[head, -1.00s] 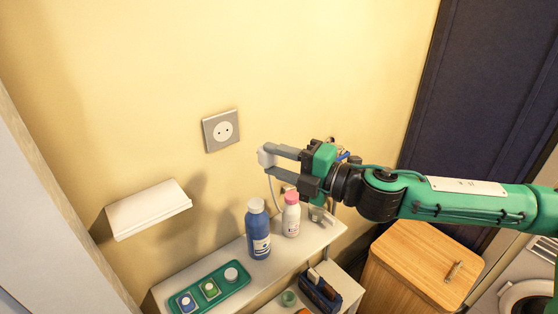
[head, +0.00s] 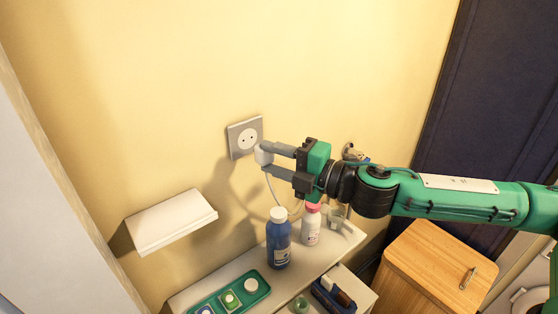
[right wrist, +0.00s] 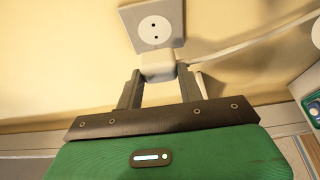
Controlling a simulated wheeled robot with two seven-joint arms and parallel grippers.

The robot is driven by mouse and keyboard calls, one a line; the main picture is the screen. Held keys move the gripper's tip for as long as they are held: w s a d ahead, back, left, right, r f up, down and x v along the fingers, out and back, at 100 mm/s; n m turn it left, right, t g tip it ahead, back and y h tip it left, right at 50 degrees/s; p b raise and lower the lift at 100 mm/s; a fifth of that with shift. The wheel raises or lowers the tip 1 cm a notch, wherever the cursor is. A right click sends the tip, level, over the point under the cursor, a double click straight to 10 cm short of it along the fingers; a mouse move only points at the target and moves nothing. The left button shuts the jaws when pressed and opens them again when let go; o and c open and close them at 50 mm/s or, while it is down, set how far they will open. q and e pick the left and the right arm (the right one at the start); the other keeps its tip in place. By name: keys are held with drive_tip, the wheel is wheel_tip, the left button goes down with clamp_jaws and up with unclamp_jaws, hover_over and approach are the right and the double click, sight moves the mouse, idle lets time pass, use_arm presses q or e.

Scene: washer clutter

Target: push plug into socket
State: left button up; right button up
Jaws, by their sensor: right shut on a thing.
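The socket (head: 246,137) is a grey square plate with a round white face and two dark holes on the yellow wall. It also shows in the right wrist view (right wrist: 154,30). The plug (head: 263,154) is a white block with a white cord. My right gripper (head: 267,157) is shut on the plug and holds it just below and to the right of the socket's centre in the head view. In the right wrist view the plug (right wrist: 157,66) sits between the fingertips and overlaps the plate's lower edge; both holes stay visible. The plug's pins are hidden. My left gripper is not in view.
Below the gripper a white shelf (head: 320,258) bears a blue bottle (head: 278,240), a white bottle with a pink cap (head: 311,226) and a green tray (head: 257,294). A small white wall shelf (head: 170,222) is at left. A wooden hamper (head: 432,270) stands at right.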

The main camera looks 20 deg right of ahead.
drive_tip(key=shift+w+a+r, duration=0.1)
drive_tip(key=shift+w+a, duration=0.1)
drive_tip(key=shift+w, duration=0.5)
drive_tip(key=shift+w+a, duration=0.25)
drive_tip(key=shift+w, duration=0.35)
drive_tip(key=shift+w+a, duration=0.25)
drive_tip(key=shift+w, duration=0.3)
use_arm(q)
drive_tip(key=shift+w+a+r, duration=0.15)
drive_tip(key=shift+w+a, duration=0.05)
use_arm(e)
drive_tip(key=shift+w, duration=0.1)
use_arm(q)
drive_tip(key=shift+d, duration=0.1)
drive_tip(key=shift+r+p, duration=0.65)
drive_tip(key=shift+p, duration=0.05)
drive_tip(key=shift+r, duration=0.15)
use_arm(e)
drive_tip(key=shift+w+a, duration=0.1)
drive_tip(key=shift+w, duration=0.3)
idle(0.5)
drive_tip(key=o, duration=1.1)
